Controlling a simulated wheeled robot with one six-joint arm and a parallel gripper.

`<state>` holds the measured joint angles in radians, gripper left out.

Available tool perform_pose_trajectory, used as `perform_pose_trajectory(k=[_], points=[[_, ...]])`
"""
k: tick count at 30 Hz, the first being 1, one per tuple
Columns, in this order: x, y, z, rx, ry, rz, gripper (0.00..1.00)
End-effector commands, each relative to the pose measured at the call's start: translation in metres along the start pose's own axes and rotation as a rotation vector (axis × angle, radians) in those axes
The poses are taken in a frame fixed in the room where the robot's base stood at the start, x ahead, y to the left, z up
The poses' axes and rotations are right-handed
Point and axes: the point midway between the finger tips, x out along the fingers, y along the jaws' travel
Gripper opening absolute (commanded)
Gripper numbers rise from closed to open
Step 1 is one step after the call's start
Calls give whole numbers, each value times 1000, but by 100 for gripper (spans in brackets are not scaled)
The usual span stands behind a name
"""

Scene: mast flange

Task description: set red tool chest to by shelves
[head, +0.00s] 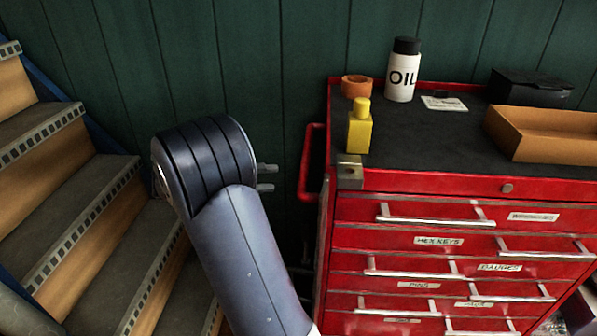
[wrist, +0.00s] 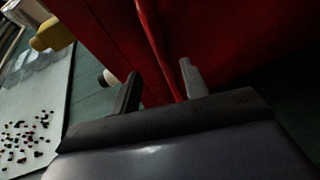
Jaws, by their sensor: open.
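The red tool chest (head: 450,180) fills the right of the head view, with several labelled drawers and a dark top. A red side handle (head: 308,175) sticks out from its left side. My gripper (head: 266,177) is just left of this handle; its two fingers show past my dark wrist. In the wrist view the gripper (wrist: 158,85) is open, and the red handle bar (wrist: 158,45) runs down between its fingers. I cannot tell whether either finger touches the bar. The chest's red side (wrist: 235,40) lies behind. No shelves are recognisable.
On the chest top stand an oil bottle (head: 403,70), a yellow bottle (head: 360,127), an orange tape roll (head: 355,86), a dark case (head: 530,87) and an open brown box (head: 545,132). Stairs (head: 85,200) rise at the left. A green wall (head: 250,50) stands close behind.

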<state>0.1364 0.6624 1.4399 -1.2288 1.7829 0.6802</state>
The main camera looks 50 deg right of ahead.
Motion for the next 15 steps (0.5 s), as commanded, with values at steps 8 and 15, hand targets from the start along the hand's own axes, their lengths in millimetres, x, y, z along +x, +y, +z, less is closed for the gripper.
perform_pose_trajectory(k=[8,15], points=[[53,-1,2,-2,-5,-3,43],[87,-1,1,-3,-2,-3,43]])
